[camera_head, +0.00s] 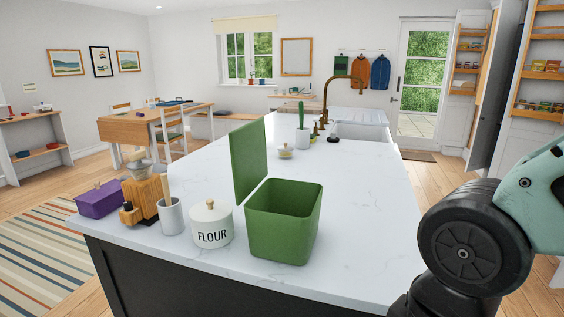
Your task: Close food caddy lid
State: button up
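A green food caddy (282,228) stands on the near part of the white counter, its open top showing a dark green inside. Its green lid (247,161) stands upright, hinged along the caddy's left side, so the caddy is open. My arm shows at the right edge of the view, to the right of the counter and apart from the caddy. My gripper is not in view.
A white flour jar (212,227), a utensil pot (171,217), a wooden block (146,197) and a purple box (100,200) stand left of the caddy. The counter (360,213) right of the caddy is clear.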

aim_at(248, 143)
jog(key=j+z, duration=0.15)
jog(key=j, duration=0.5)
jog(key=j+z, duration=0.15)
jog(key=j, duration=0.5)
jog(key=k+j+z, duration=0.15)
jog(key=j, duration=0.5)
jog(key=k+j+z, duration=0.15)
jog(key=j, duration=0.5)
jog(key=i+j, duration=0.25)
jog(key=i, duration=0.1)
